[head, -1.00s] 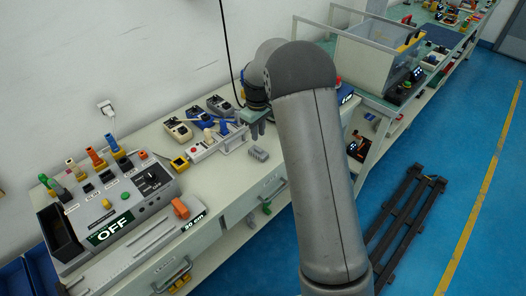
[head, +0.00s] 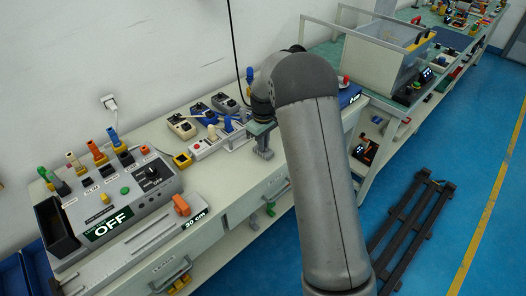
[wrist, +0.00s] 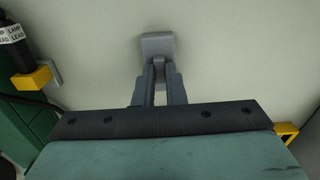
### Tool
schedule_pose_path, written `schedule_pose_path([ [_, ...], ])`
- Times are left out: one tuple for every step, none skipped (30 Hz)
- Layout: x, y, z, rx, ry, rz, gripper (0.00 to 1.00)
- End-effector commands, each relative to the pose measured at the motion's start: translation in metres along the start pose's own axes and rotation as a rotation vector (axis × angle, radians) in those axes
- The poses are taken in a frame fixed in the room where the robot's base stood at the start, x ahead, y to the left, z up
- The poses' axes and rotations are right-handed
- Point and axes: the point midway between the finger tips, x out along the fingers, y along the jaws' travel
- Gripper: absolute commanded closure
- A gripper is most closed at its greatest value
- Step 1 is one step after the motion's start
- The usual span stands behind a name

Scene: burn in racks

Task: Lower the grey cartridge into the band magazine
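The grey cartridge (wrist: 157,44) shows at the fingertips, small and block-shaped, partly covered by the fingers. Whether the fingers press on it cannot be told. In the head view the cartridge is mostly hidden at the fingertips. I cannot tell for sure which thing is the band magazine.
A grey control box (head: 112,203) reading OFF, with coloured plugs behind it, stands at the left. A long grey rail (head: 130,248) marked 30 cm lies in front of it. Small meters (head: 182,127) stand near the wall. Bare bench top lies left of my gripper.

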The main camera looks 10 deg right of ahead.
Motion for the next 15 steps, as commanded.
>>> schedule_pose_path([
  [0.000,0.000,0.000,0.000,0.000,0.000,1.00],
  [0.000,0.000,0.000,0.000,0.000,0.000,1.00],
  [0.000,0.000,0.000,0.000,0.000,0.000,1.00],
  [-0.001,0.000,0.000,0.000,0.000,0.000,1.00],
  [-0.001,0.000,0.000,0.000,0.000,0.000,1.00],
  [-0.002,0.000,0.000,0.000,0.000,0.000,1.00],
  [-0.003,0.000,0.000,0.000,0.000,0.000,1.00],
  [-0.004,0.000,0.000,0.000,0.000,0.000,1.00],
  [-0.005,0.000,0.000,0.000,0.000,0.000,1.00],
  [-0.006,0.000,0.000,0.000,0.000,0.000,1.00],
  [-0.008,0.000,0.000,0.000,0.000,0.000,1.00],
  [-0.009,0.000,0.000,0.000,0.000,0.000,1.00],
  [-0.011,0.000,0.000,0.000,0.000,0.000,1.00],
  [-0.012,0.000,0.000,0.000,0.000,0.000,1.00],
  [-0.013,0.000,0.000,0.000,0.000,0.000,1.00],
])
